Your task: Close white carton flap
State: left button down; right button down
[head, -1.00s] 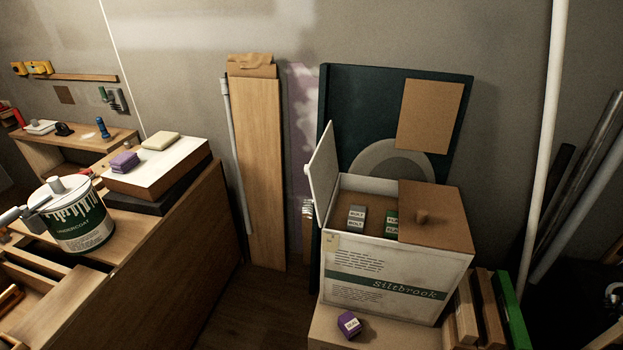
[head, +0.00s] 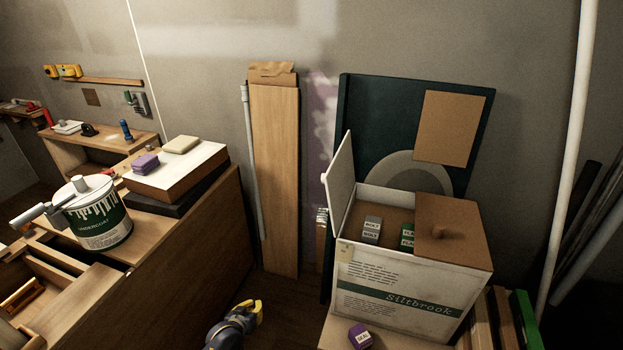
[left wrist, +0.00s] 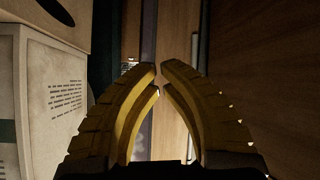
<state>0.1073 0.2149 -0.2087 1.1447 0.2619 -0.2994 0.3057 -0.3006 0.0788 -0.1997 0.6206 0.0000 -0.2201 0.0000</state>
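The white carton (head: 405,290), labelled Siltbrook, stands on a low box at the right. Its white flap (head: 341,177) stands up at the left edge of the opening, leaning slightly outward. A brown panel with a knob (head: 455,232) covers the right part of the top. My left gripper (head: 252,312) is low, left of the carton and apart from it. In the left wrist view its yellow fingertips (left wrist: 160,68) nearly meet, with nothing between them. The carton's printed side (left wrist: 58,105) shows there at the left. My right gripper is not in view.
A grey block (head: 371,229) and a green block (head: 408,236) lie inside the carton. A purple block (head: 360,336) sits in front. A wooden workbench (head: 190,255) with a paint can (head: 98,225) stands left. Boards (head: 274,180) lean on the wall; floor shows between.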

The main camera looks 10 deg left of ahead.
aim_at(337, 180)
pick_arm(q)
jog(key=w+d+r+n+t+h, duration=0.15)
jog(key=w+r, duration=0.25)
jog(key=r, duration=0.6)
jog(key=w+d+r+n+t+h, duration=0.1)
jog(key=w+d+r+n+t, duration=0.2)
jog(key=r, duration=0.8)
jog(key=w+r+n+t+h, duration=0.1)
jog(key=w+r+n, duration=0.1)
jog(key=w+r, duration=0.6)
jog(key=s+d+r+n+h, duration=0.2)
jog(key=s+d+r+n, duration=0.1)
jog(key=r, duration=0.6)
jog(key=s+d+r+n+h, duration=0.1)
jog(key=s+d+r+n, duration=0.2)
jog(key=r, duration=0.5)
jog(key=w+d+n, duration=0.1)
jog(key=w+d, duration=0.7)
jog(key=shift+w+r+n, duration=0.25)
jog(key=shift+r+n, duration=0.05)
jog(key=shift+n, duration=0.05)
jog(key=shift+d, duration=0.1)
jog(key=shift+r, duration=0.1)
